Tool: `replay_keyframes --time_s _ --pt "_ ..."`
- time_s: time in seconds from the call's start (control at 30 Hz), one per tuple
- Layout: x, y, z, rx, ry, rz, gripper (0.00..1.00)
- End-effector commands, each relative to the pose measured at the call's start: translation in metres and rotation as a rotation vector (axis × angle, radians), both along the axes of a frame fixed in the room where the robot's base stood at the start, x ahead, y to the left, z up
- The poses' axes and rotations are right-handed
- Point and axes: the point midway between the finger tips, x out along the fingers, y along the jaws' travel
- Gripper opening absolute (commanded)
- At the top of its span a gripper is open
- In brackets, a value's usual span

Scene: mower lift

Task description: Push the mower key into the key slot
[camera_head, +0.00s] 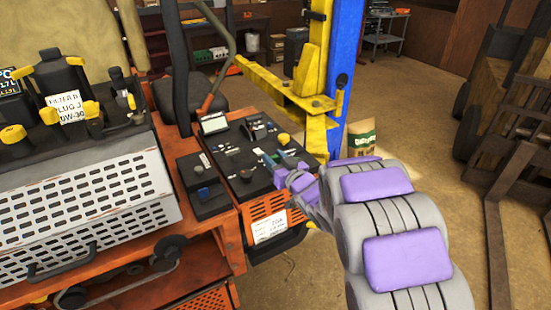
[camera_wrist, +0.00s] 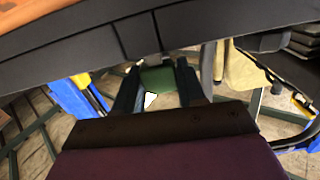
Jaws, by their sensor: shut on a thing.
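My gripper (camera_head: 279,163) is at the right part of the black control panel (camera_head: 228,150) on the orange mower. In the wrist view my two dark fingers (camera_wrist: 158,82) close on a green piece (camera_wrist: 157,78), which looks like the head of the mower key. Its far end points at the dark panel edge (camera_wrist: 70,60), where a small grey bit shows. The key slot is hidden, so I cannot tell whether the key tip is in it. In the head view the key is too small to make out clearly.
A yellow lift arm (camera_head: 285,90) and blue post (camera_head: 342,70) stand just behind the panel. A lever (camera_head: 218,88) rises behind the panel, and a white label (camera_head: 269,226) hangs below. A perforated metal cover (camera_head: 85,200) lies left.

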Motion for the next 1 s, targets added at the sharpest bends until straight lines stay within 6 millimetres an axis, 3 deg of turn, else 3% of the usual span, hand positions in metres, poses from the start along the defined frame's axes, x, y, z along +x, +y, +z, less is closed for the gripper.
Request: replay_keyframes --time_s 0.47,0.87,0.97,1.0 --pt "0.000 -0.007 -0.001 0.006 0.000 0.001 0.11" --pt "0.000 0.001 -0.010 0.000 0.001 0.002 0.11" --pt "0.000 0.001 -0.012 0.000 0.001 0.003 0.06" --pt "0.000 0.001 -0.012 0.001 0.001 0.004 0.42"
